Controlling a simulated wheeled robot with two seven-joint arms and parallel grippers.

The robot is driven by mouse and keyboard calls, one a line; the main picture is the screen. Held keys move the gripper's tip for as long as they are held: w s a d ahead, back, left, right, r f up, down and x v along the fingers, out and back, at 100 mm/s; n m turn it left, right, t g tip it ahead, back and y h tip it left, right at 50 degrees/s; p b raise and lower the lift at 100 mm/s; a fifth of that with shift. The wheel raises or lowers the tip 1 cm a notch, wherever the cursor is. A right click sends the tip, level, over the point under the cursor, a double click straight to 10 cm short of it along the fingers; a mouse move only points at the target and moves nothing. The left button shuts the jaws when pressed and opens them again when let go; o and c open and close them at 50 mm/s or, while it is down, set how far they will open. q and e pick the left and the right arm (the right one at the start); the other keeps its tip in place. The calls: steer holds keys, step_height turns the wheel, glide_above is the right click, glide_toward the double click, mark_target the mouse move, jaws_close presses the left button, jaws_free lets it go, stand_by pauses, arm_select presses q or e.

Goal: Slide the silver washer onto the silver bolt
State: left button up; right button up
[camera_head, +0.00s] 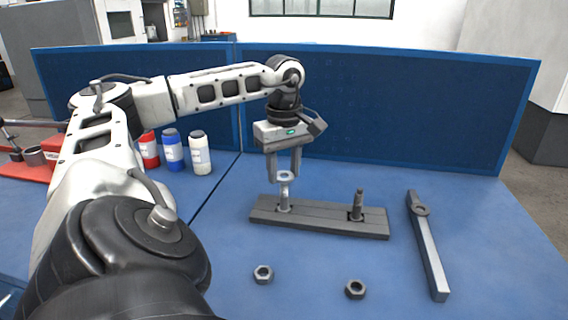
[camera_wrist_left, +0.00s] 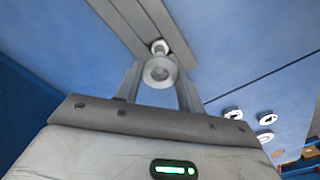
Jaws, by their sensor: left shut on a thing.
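The silver washer (camera_head: 285,176) is a pale ring held level between the fingertips of my left gripper (camera_head: 284,179). The gripper is shut on it, and it also shows in the left wrist view (camera_wrist_left: 160,72). The silver bolt (camera_head: 284,202) stands upright near the left end of a dark grey bar (camera_head: 320,222). In the head view the washer is at the top of this bolt. In the wrist view a bright round end of the bolt (camera_wrist_left: 159,46) shows just beyond the washer's rim. I cannot tell whether the tip is inside the hole. My right gripper is out of view.
A darker bolt (camera_head: 357,205) stands on the bar's right end. Two nuts (camera_head: 263,274) (camera_head: 355,289) lie in front. Bottles (camera_head: 173,150) stand at the back left, before a blue panel (camera_head: 400,110).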

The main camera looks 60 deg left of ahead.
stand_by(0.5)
arm_select(q)
steer(key=shift+f, duration=0.35)
steer(key=shift+f+b, duration=0.4)
steer(key=shift+b, duration=0.05)
stand_by(0.6)
steer(key=o, duration=1.1)
